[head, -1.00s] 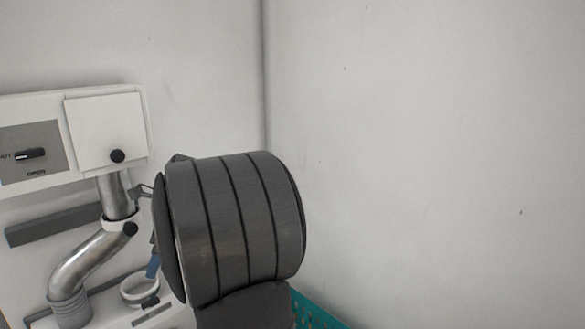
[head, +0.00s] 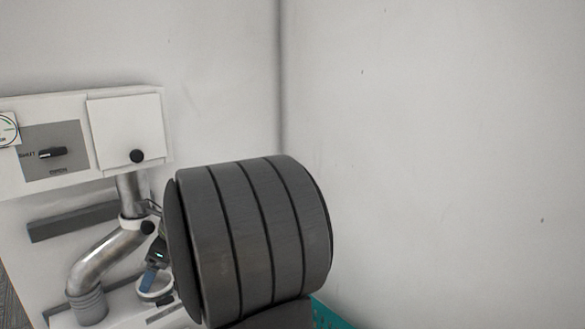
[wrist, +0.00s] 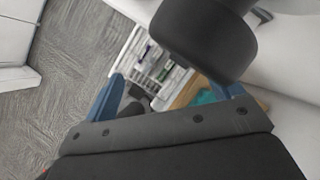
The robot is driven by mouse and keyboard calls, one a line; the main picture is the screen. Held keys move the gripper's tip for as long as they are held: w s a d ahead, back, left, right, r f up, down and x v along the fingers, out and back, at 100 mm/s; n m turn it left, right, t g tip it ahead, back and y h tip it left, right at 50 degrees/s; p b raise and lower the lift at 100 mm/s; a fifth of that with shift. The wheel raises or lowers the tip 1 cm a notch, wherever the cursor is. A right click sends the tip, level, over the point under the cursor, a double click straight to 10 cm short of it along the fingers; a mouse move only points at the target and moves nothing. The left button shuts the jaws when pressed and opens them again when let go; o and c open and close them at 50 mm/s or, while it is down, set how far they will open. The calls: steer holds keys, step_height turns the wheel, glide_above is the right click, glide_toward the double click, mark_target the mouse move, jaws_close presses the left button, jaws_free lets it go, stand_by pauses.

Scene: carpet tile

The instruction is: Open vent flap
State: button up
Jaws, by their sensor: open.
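The vent flap (head: 125,118) is a white square panel with a black knob (head: 137,156) at its lower right. It lies flat on the white unit in the head view. My gripper (head: 154,272) is mostly hidden behind my dark wrist, with a blue finger showing below the flap, beside the pipe. In the wrist view my gripper (wrist: 170,92) is open, with blue fingers set wide apart. A large dark rounded cylinder (wrist: 205,45) stands close above the right finger. I cannot tell which knob or part it is.
A grey panel with a black switch (head: 52,153) is left of the flap. A metal pipe (head: 97,258) with a white collar (head: 130,222) runs below it. A white ring (head: 153,290) sits lower down. A teal crate (head: 325,315) is at the bottom. Plain walls fill the right.

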steer(key=c, duration=0.7)
steer(key=shift+s+d+r, duration=0.1)
steer(key=shift+s+r, duration=0.05)
steer(key=shift+c, duration=0.2)
steer(key=n+t+y, duration=0.3)
steer(key=n+t, duration=0.7)
steer(key=n, duration=1.7)
glide_toward(137, 156)
steer(key=shift+y, duration=0.3)
steer(key=x, duration=0.8)
steer(key=shift+w+d, duration=0.1)
steer(key=shift+w, duration=0.1)
jaws_close()
